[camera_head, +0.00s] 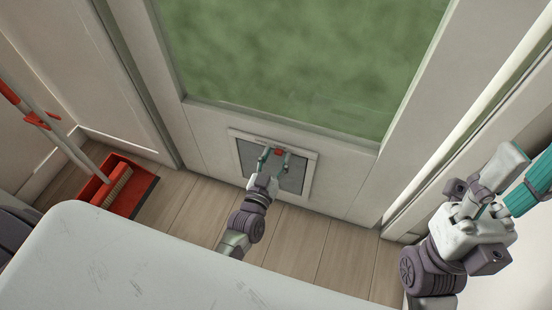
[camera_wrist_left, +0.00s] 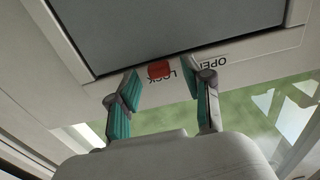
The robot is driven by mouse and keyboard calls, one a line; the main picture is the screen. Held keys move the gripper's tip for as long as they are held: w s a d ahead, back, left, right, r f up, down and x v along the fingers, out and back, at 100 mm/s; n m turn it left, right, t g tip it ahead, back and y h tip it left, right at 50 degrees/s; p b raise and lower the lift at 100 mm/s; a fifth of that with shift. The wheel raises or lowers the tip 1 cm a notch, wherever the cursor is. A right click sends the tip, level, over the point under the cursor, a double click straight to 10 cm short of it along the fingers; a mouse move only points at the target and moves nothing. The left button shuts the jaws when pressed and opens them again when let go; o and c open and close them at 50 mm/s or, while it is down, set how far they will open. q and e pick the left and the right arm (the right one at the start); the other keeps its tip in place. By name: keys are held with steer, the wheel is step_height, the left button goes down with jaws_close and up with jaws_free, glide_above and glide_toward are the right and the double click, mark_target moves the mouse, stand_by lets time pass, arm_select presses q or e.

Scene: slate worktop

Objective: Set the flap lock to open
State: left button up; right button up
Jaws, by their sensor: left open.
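The pet flap (camera_head: 292,178) is a grey panel in a pale frame, low in the door. A small red lock slider (camera_head: 279,151) is at the top of its frame. In the left wrist view, the red slider (camera_wrist_left: 159,69) sits at the upside-down LOCK word (camera_wrist_left: 173,74) and partly covers it. The OPEN word (camera_wrist_left: 214,63) is to its right. My left gripper (camera_wrist_left: 161,76) is open, with a fingertip on either side of the slider; I cannot tell whether they touch it. In the head view, my left gripper (camera_head: 273,157) is in front of the flap.
A white table (camera_head: 150,265) fills the front left. A red dustpan (camera_head: 120,190) and broom stand on the wood floor (camera_head: 300,240) at the left. Green shows through the door's glass (camera_head: 310,60). My right gripper (camera_head: 532,188) is at the right edge, partly cut off.

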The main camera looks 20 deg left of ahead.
mark_target(261, 140)
arm_select(q)
steer(key=shift+c, duration=0.2)
jaws_close()
steer(key=shift+a+r+p, duration=0.1)
steer(key=shift+a+p, duration=0.2)
steer(key=shift+a, duration=0.1)
steer(key=a+p, duration=0.1)
steer(key=a, duration=0.3)
steer(key=shift+w+a+p, duration=0.15)
steer(key=shift+a+p, duration=0.15)
steer(key=shift+a, duration=0.3)
